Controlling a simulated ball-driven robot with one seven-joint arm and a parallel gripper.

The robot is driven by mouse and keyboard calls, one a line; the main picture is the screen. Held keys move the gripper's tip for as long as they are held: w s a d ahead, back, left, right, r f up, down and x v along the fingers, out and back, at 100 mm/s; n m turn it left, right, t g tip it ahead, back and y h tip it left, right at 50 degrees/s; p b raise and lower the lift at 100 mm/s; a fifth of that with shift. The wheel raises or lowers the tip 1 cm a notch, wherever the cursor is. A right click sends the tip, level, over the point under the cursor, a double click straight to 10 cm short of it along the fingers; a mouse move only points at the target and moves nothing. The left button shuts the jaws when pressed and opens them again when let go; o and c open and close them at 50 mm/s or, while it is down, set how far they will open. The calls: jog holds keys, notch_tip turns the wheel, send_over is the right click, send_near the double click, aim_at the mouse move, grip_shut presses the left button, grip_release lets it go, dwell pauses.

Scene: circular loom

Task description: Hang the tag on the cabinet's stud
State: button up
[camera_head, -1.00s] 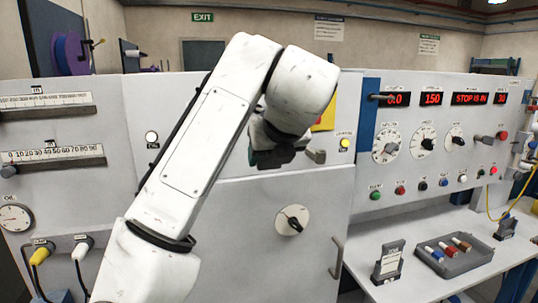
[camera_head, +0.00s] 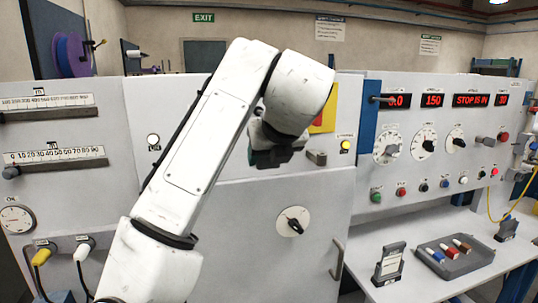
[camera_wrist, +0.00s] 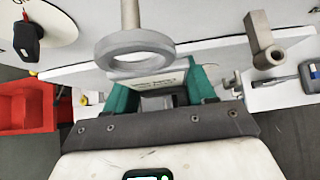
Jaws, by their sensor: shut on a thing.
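My gripper (camera_wrist: 160,92) has green-sided fingers shut on the tag, a pale plate (camera_wrist: 158,84) with small dark print along its edge. A thick grey ring (camera_wrist: 135,48) stands just above the plate in the wrist view. A pale rod (camera_wrist: 130,14), likely the stud, reaches from the cabinet face to the ring's upper rim; I cannot tell whether it passes through the ring. In the head view my gripper (camera_head: 272,158) is at the front of the pale cabinet (camera_head: 240,240), and my wrist hides the tag and the rod.
A grey handle-like block (camera_head: 316,157) sticks out right of my gripper. A rotary knob (camera_head: 293,222) is below. A red and yellow panel (camera_head: 325,112) is partly behind my arm. A red bin (camera_wrist: 28,105) shows in the wrist view. A desk with a tray (camera_head: 455,262) stands right.

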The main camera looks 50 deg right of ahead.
jog(key=shift+w+d, duration=0.35)
jog(key=shift+w, duration=0.15)
dwell(0.4)
jog(key=shift+f, duration=0.25)
dwell(0.4)
jog(key=o, duration=1.3)
jog(key=shift+c, duration=0.2)
jog(key=shift+r, duration=0.1)
jog(key=shift+s+a+r+p, duration=0.3)
jog(key=shift+s+r+p, duration=0.1)
jog(key=shift+r+p, duration=0.1)
jog(key=s+f+p+v, duration=0.1)
jog(key=p+v, duration=0.1)
jog(key=v, duration=0.5)
jog(key=shift+a+p, duration=0.3)
jog(key=shift+p, duration=0.05)
jog(key=shift+w+f, duration=0.1)
